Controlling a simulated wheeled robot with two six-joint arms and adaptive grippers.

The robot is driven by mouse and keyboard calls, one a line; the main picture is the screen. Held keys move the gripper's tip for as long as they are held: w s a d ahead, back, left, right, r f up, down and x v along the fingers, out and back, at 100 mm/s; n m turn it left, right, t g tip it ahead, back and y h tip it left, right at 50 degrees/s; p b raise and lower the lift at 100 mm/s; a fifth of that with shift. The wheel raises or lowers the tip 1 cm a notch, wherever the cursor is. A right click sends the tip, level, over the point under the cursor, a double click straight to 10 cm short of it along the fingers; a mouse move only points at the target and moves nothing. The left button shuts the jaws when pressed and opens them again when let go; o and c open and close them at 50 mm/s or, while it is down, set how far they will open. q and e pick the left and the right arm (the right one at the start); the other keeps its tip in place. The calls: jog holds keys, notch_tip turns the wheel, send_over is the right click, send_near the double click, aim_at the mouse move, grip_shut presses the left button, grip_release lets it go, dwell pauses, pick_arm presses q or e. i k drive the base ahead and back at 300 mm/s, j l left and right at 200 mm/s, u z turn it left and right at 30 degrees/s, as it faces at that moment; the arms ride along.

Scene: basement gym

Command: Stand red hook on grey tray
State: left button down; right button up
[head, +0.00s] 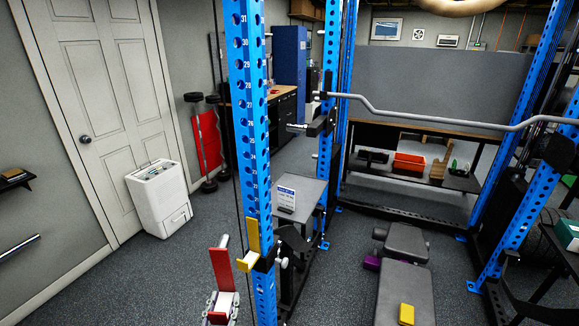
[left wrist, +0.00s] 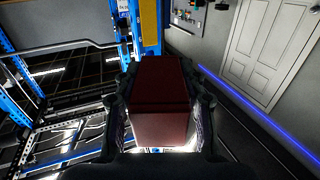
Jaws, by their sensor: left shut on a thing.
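The red hook (head: 220,268) is at the bottom of the head view, left of the near blue rack post, with its red plate upright. My left gripper (head: 222,306) is shut on its lower part. In the left wrist view the hook is a dark red block (left wrist: 162,100) between the two fingers of the left gripper (left wrist: 162,118). A flat grey top (head: 311,190), which looks like the grey tray, is behind the post, apart from the hook. My right gripper is not in view.
The near blue post (head: 252,140) stands between the hook and the grey top. A yellow hook (head: 250,258) is on this post, close to the red one. A bench (head: 403,275) with a yellow block is at right.

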aim_at(294, 187)
jog(key=u, duration=2.05)
jog(key=i+j+u, duration=0.1)
jog(key=i+u, duration=0.15)
jog(key=i, duration=0.55)
jog(key=i+l+z, duration=0.3)
jog(key=i, duration=0.2)
jog(key=i+z, duration=0.3)
jog(key=i, duration=0.2)
jog(key=i+z, duration=0.3)
jog(key=i, duration=0.2)
jog(key=i+j+z, duration=0.3)
jog(key=i, duration=0.2)
jog(key=i+j+z, duration=0.3)
jog(key=i, duration=0.2)
jog(key=i+l+z, duration=0.15)
jog(key=i+z, duration=0.25)
jog(key=i, duration=0.55)
jog(key=i+j+z, duration=0.15)
jog(key=i+z, duration=0.25)
jog(key=i, duration=0.5)
jog(key=l+z, duration=0.1)
jog(key=z, duration=3.6)
jog(key=i+j, duration=0.15)
jog(key=i, duration=0.25)
jog(key=j, duration=0.5)
jog(key=i+u, duration=0.05)
